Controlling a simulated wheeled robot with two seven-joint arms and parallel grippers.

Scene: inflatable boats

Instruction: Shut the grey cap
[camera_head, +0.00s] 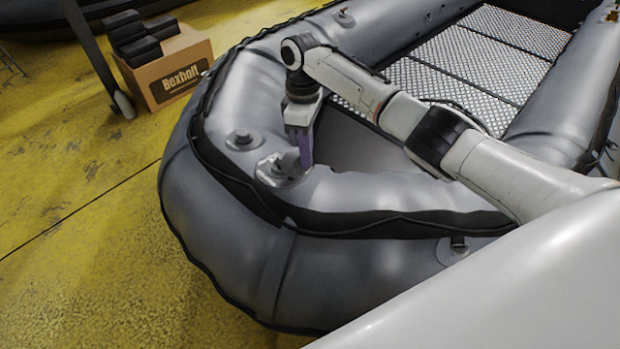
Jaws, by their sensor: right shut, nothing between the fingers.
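The grey cap (288,163) sits on a round valve base on the grey tube of the inflatable boat (230,220), near the bow. My right gripper (306,163) points down at the right side of the cap, with its purple fingers closed together and nothing held. The fingertips are beside the cap and seem to touch it or nearly so; I cannot tell which. The cap appears tilted over its base, and the fingers hide part of it. My left gripper is out of view.
Another round valve (243,139) stands on the tube just left of the cap. A cardboard box (168,65) with black items on top stands on the yellow floor (60,200) at the back left. The boat's patterned deck (455,75) lies behind my right arm.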

